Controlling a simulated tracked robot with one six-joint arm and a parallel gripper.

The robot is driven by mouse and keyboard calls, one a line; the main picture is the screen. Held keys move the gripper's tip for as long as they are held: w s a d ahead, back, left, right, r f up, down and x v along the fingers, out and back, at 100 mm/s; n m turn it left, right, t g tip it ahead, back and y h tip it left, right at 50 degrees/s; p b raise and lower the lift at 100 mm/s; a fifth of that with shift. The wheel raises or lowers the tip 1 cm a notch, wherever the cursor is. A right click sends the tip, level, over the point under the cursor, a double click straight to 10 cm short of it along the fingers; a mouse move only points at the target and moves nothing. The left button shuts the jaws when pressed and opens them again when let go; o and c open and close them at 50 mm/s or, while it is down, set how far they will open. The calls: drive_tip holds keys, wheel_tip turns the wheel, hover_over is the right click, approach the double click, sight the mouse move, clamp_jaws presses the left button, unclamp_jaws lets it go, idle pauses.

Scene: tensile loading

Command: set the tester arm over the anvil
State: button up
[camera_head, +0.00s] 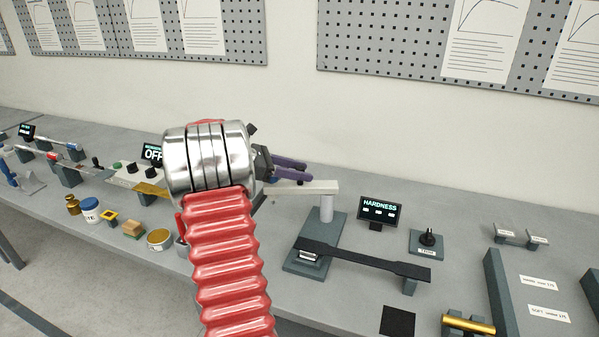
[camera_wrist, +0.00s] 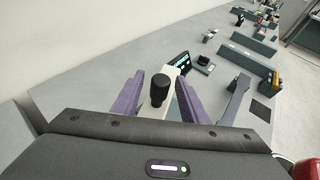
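The hardness tester has a pale column (camera_head: 326,208) on a grey base (camera_head: 329,240). Its light tester arm (camera_head: 318,187) reaches left from the column top, behind the anvil and not above it. A black knob (camera_wrist: 160,88) stands on the arm. My gripper (camera_head: 307,170) is at the arm's left end. In the wrist view its purple fingers (camera_wrist: 160,78) are apart on either side of the knob, with visible gaps.
The HARDNESS display (camera_head: 380,211) stands right of the column, and a small black knob on a plate (camera_head: 428,240) lies beyond it. A grey support (camera_head: 410,286) is under the bar's right end. Jars and small items, including a blue-lidded jar (camera_head: 91,210), stand on the left.

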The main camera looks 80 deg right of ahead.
drive_tip(key=shift+s+d, duration=0.1)
drive_tip(key=shift+s, duration=0.05)
clamp_jaws()
idle(0.4)
